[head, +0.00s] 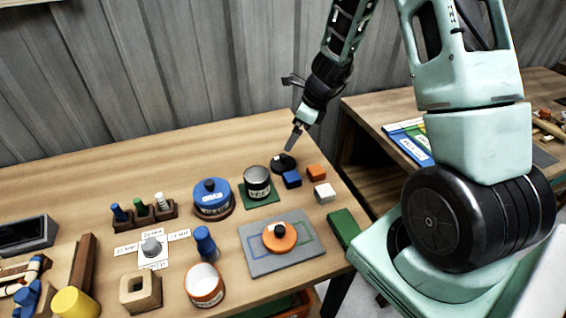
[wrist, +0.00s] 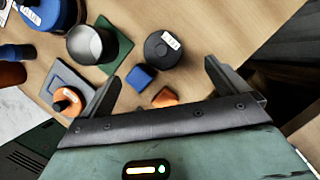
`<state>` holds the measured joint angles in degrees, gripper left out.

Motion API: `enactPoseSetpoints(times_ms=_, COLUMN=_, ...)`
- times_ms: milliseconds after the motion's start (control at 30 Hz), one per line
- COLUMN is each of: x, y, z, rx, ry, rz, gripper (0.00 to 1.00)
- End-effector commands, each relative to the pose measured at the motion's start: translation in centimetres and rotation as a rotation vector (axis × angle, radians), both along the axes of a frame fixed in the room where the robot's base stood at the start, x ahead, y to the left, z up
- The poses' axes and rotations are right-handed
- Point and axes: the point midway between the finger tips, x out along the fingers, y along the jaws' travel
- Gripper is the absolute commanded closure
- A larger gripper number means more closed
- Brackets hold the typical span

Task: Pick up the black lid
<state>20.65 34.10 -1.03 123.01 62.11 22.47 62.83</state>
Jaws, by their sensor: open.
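The black lid (head: 283,163) is a round disc with a small knob and a white label. It lies flat on the table near the back right, behind the blue cube (head: 291,179). In the wrist view the black lid (wrist: 163,48) lies beyond the fingers, between and ahead of them. My gripper (head: 296,138) is just above the lid in the head view, pointing down. Whether a fingertip touches the lid cannot be told.
An orange cube (head: 316,172) and a white cube (head: 325,193) stand close to the lid. An open metal can (head: 257,183) on a green mat is to its left. A blue-lidded pot (head: 212,199) and a grey board with an orange lid (head: 279,238) are nearby. The table's right edge is close.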

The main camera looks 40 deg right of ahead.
Motion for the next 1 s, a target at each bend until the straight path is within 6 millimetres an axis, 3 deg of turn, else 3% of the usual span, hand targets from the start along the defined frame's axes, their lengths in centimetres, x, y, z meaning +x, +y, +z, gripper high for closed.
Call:
enactPoseSetpoints(times_ms=100, x=0.7, y=0.7, z=-2.6, rx=0.003, ry=0.002, rz=0.002, gripper=0.01)
enactPoseSetpoints(times_ms=300, x=1.7, y=1.4, z=-5.5, rx=0.002, ry=0.0, rz=0.004, gripper=0.01)
enactPoseSetpoints(times_ms=533, x=2.1, y=1.7, z=-6.8, rx=0.001, ry=-0.001, rz=0.004, gripper=0.01)
enactPoseSetpoints(times_ms=800, x=3.1, y=2.2, z=-10.6, rx=0.001, ry=-0.001, rz=0.005, gripper=0.01)
enactPoseSetpoints(times_ms=1000, x=3.3, y=2.4, z=-11.2, rx=0.0, ry=-0.002, rz=0.006, gripper=0.01)
